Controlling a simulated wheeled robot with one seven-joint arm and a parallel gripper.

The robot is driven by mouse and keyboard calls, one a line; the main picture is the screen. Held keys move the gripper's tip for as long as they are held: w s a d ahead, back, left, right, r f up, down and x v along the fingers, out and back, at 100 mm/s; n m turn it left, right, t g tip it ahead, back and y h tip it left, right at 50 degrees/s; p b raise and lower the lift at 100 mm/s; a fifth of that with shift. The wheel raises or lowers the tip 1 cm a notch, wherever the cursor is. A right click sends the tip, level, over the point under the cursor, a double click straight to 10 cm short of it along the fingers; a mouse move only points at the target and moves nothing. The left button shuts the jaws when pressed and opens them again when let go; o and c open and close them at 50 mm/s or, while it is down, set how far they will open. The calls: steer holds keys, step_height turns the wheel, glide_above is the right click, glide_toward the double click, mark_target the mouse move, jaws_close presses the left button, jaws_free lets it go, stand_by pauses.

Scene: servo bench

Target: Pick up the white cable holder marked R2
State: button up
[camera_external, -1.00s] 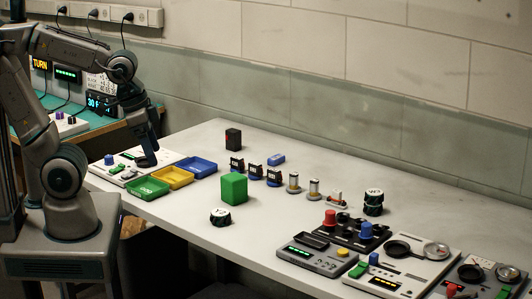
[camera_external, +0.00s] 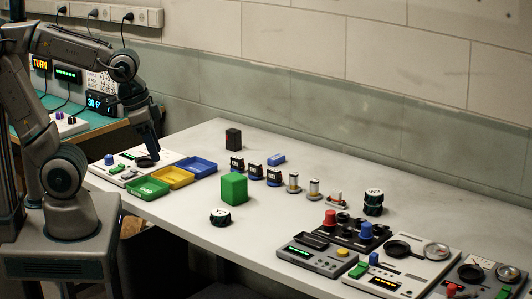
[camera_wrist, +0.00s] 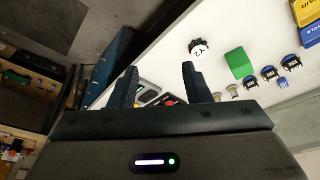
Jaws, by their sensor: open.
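No R2 mark is readable in either view, so I cannot tell for certain which thing is the holder. A round black piece with a white marked top (camera_external: 220,217) lies alone near the table's front edge; it also shows in the wrist view (camera_wrist: 199,48). A similar dark stack with a white marked top (camera_external: 373,196) stands farther right at the back. My gripper (camera_external: 153,158) is at the table's left end, above the panel beside the trays, well away from both. In the wrist view my gripper (camera_wrist: 160,68) is open, with nothing between its fingers.
Green (camera_external: 148,187), yellow (camera_external: 173,177) and blue (camera_external: 197,166) trays lie near my gripper. A green block (camera_external: 234,188) stands mid-table, with several small blue-based pieces and two spools (camera_external: 293,184) behind it. Control panels (camera_external: 318,256) crowd the right end.

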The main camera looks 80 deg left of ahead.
steer(key=w+a+r+n, duration=0.25)
steer(key=w+n, duration=0.35)
steer(key=w, duration=0.5)
steer(key=n+b, duration=0.1)
steer(key=n, duration=2)
glide_above(337, 191)
steer(key=s+a, duration=0.1)
steer(key=s, duration=0.3)
step_height(337, 191, down, 12)
steer(key=shift+h, duration=0.3)
steer(key=p+x, duration=0.1)
steer(key=x, duration=0.6)
steer(key=shift+s+a+f, duration=0.1)
steer(key=shift+f, duration=0.2)
steer(key=x, duration=0.1)
steer(key=p+x, duration=0.1)
steer(key=x, duration=0.1)
steer(key=p+x, duration=0.1)
steer(key=shift+w+d+f, duration=0.3)
steer(key=shift+w+d, duration=0.1)
steer(key=shift+w+f, duration=0.1)
steer(key=shift+f, duration=0.3)
jaws_close()
